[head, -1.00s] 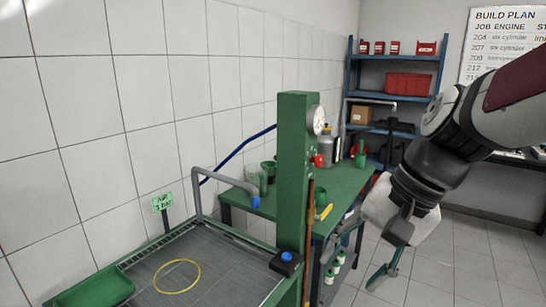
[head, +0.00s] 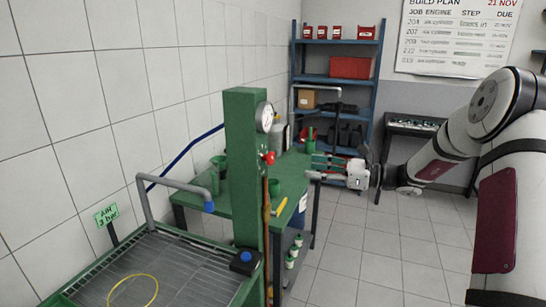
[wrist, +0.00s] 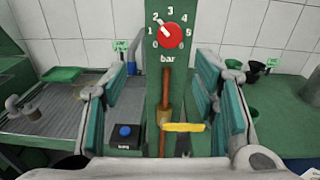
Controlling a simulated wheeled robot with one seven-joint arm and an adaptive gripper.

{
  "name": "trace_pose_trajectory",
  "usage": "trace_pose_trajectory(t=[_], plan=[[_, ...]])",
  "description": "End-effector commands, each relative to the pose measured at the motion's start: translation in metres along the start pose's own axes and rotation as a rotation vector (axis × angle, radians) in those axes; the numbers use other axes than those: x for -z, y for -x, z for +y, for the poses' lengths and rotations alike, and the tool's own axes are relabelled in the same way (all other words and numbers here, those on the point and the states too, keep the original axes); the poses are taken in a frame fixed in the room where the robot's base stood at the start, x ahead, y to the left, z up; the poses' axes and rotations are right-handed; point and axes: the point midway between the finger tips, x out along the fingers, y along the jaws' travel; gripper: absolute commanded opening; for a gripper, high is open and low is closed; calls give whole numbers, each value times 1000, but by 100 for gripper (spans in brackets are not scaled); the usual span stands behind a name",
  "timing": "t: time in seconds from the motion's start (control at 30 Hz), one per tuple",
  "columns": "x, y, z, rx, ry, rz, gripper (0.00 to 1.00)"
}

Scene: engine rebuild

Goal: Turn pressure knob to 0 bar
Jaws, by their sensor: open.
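The red pressure knob (wrist: 171,35) sits on the green post (wrist: 165,75), in a ring of numbers from 0 to 6 above the word "bar". In the head view the knob (head: 268,158) shows side-on, below a round gauge (head: 264,117) whose reading I cannot make out. My gripper (head: 316,167) is open and empty, to the right of the knob and apart from it, pointing toward the post. In the wrist view my gripper's teal fingers (wrist: 160,80) stand either side of the post, with the knob above them.
A grated wash basin (head: 180,275) with a bent spout (head: 175,185) stands left of the post. A box with a blue button (head: 245,260) is at the post's foot. A green bench (head: 290,175) with cups lies behind. Open floor is to the right.

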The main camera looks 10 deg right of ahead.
Motion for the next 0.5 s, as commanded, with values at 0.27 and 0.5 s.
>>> trace_pose_trajectory(t=[0.27,0.5], plan=[[1,-6,-10,28,-31,-36,54],[0,-50,-10,25,-31,-35,54]])
